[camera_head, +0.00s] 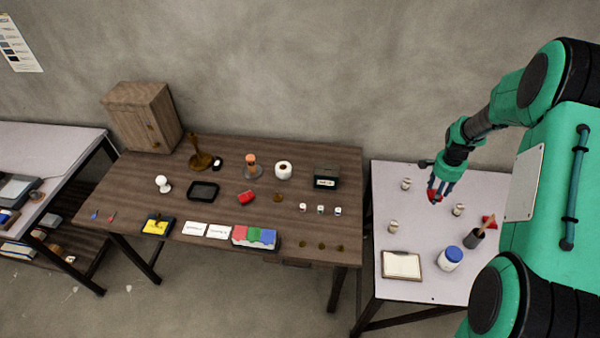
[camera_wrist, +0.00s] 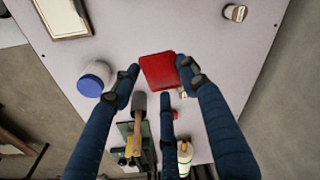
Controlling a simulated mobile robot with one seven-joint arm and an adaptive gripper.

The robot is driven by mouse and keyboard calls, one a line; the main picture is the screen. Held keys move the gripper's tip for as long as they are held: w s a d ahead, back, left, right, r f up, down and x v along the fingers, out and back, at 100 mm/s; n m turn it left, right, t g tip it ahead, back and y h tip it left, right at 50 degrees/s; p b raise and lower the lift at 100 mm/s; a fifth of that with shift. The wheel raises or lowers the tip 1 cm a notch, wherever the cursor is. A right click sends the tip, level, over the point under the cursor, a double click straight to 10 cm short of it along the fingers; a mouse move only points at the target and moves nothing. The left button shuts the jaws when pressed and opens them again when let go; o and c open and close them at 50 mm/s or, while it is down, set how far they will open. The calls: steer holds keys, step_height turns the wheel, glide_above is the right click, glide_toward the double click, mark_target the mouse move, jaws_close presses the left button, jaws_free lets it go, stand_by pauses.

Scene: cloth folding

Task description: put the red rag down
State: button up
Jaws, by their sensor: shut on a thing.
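The red rag (camera_wrist: 158,70) is a bunched red piece between the blue fingers of my gripper (camera_wrist: 160,85) in the wrist view. In the head view my gripper (camera_head: 438,192) is over the right-hand pale table (camera_head: 425,200), with the red rag (camera_head: 434,197) showing at its fingertips. The fingers are closed around the rag. I cannot tell exactly how far the rag is above the tabletop.
A brown table (camera_head: 300,160) with several objects stands left.

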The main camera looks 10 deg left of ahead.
steer(key=s+a+n, duration=0.3)
steer(key=a, duration=0.8)
steer(key=s+a+n+p, duration=0.1)
steer(key=s+a+n, duration=0.15)
steer(key=a, duration=0.75)
steer(key=s+a+n, duration=0.3)
steer(key=a+n, duration=0.1)
steer(key=a, duration=0.7)
steer(key=s+a+n+y, duration=0.1)
steer(key=s+a+n, duration=0.6)
steer(key=s+a, duration=0.9)
steer(key=shift+w+a+f+p, duration=0.15)
steer(key=shift+a+f, duration=0.1)
steer(key=shift+f, duration=0.6)
steer(key=shift+w+a+f+p, duration=0.1)
steer(key=shift+a+f, duration=0.1)
steer(key=shift+f, duration=0.6)
steer(key=shift+w+a+f+p, duration=0.15)
steer(key=shift+a+f, duration=0.1)
steer(key=shift+f, duration=0.6)
glide_above(282, 218)
steer(key=shift+d+f+b, duration=0.1)
steer(key=shift+f+b, duration=0.2)
steer(key=shift+f, duration=0.45)
